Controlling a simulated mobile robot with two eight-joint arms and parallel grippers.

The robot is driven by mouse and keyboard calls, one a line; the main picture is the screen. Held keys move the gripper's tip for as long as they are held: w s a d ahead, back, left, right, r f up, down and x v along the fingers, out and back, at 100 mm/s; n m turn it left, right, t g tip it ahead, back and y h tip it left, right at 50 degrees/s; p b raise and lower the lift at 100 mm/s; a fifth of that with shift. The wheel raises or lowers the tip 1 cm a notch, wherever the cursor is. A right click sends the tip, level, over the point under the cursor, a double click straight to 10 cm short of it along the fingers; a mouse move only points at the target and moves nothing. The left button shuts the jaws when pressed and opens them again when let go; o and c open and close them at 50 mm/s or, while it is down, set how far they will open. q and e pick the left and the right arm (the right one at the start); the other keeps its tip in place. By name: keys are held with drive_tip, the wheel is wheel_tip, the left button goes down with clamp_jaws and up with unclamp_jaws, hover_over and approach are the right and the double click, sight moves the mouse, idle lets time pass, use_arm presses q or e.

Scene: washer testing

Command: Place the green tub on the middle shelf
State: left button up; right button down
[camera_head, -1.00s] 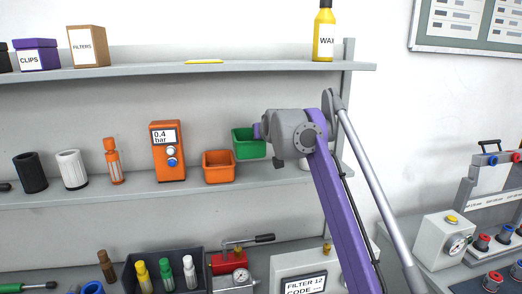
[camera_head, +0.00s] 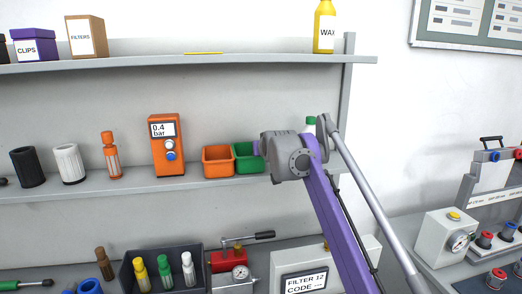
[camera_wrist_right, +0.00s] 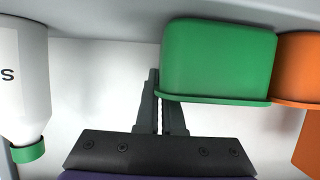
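The green tub (camera_head: 247,160) is at the middle shelf (camera_head: 130,192), close against the right side of the orange tub (camera_head: 217,161). It is upright, its base at or just above the shelf; I cannot tell if it bears fully on it. My right gripper (camera_head: 258,148) comes from the right at the tub's right wall. In the right wrist view, which is upside down, the gripper (camera_wrist_right: 161,105) has its fingers close together, one on either side of the green tub's (camera_wrist_right: 215,60) near wall, pinching it. My left gripper is not in view.
A white bottle with a green cap (camera_wrist_right: 22,85) stands right of the tub, mostly hidden behind my arm in the head view. An orange gauge (camera_head: 167,145) stands left of the orange tub. The top shelf (camera_head: 130,63) is overhead.

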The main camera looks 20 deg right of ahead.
drive_tip(key=c, duration=1.1)
unclamp_jaws()
drive_tip(key=shift+f, duration=0.1)
drive_tip(key=shift+o, duration=0.2)
drive_tip(key=shift+r, duration=0.2)
drive_tip(key=v, duration=1.2)
drive_tip(key=s+a+f+n+g+y, duration=0.1)
drive_tip(key=s+a+f, duration=0.3)
drive_tip(key=s+f, duration=0.7)
drive_tip(key=s+a+f+n+g+y, duration=0.1)
drive_tip(key=s+a+f+g, duration=0.3)
drive_tip(key=s+f, duration=0.7)
drive_tip(key=s+a+f+g+y, duration=0.1)
drive_tip(key=s+a+f+g, duration=0.2)
drive_tip(key=s+f, duration=0.9)
drive_tip(key=shift+s+a+f+n+b, duration=0.15)
drive_tip(key=shift+a+f, duration=0.3)
drive_tip(key=shift+f, duration=1.25)
drive_tip(key=shift+w+a+f+n+b, duration=0.1)
drive_tip(key=shift+a+f, duration=0.35)
drive_tip(key=shift+f, duration=1.25)
drive_tip(key=shift+s+a+f+n+b, duration=0.15)
drive_tip(key=shift+a+f, duration=0.3)
drive_tip(key=shift+f, duration=1.25)
drive_tip(key=shift+w, duration=0.15)
